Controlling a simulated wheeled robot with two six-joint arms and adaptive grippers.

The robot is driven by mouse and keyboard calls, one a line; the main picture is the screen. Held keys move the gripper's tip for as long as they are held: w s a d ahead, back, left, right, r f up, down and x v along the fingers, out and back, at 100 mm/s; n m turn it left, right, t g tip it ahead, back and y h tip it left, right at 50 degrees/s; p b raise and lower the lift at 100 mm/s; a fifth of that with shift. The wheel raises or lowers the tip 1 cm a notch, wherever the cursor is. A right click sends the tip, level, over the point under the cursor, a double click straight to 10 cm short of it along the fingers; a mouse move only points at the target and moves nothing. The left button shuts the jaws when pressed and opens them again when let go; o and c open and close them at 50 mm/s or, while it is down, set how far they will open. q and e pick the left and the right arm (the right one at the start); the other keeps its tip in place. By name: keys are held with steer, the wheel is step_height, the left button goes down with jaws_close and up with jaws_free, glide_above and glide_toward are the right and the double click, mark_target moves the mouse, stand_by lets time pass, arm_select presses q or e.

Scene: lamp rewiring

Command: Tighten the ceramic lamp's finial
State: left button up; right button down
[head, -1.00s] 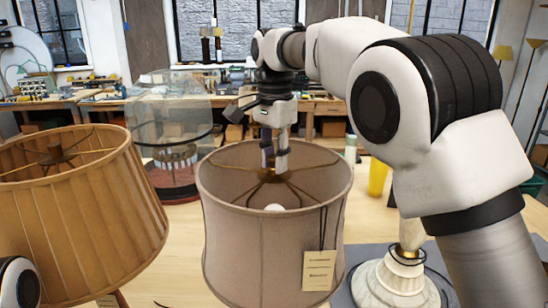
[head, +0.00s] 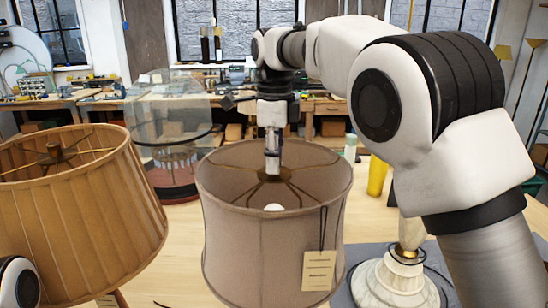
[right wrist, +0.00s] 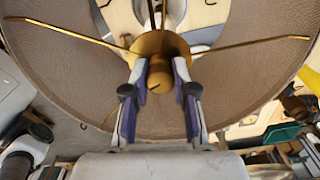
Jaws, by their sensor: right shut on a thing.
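The lamp under my right gripper has a grey-beige drum shade (head: 270,240) with a hanging paper tag; its body below the shade is hidden. Thin brass spokes meet at a hub in the shade's top opening. My right gripper (head: 272,170) points straight down at this hub. In the right wrist view, my right gripper (right wrist: 160,82) is shut on the small brass finial (right wrist: 160,65), one finger on each side. A brass disc lies around the finial. The white bulb top (head: 273,207) shows inside the shade. My left gripper is out of view.
A tan pleated shade (head: 85,215) stands close on the left. A pale stone lamp base (head: 395,283) stands at the right beneath my right arm. A glass case (head: 175,130), a yellow cup (head: 377,176) and a white bottle (head: 350,148) are farther back.

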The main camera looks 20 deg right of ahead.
steer(key=m, duration=0.4)
steer(key=shift+f+m, duration=0.2)
steer(key=shift+m, duration=0.2)
stand_by(0.4)
steer(key=c, duration=0.9)
jaws_free()
steer(key=shift+d, duration=0.1)
steer(key=shift+w, duration=0.1)
step_height(320, 180, up, 8)
steer(key=shift+f, duration=0.25)
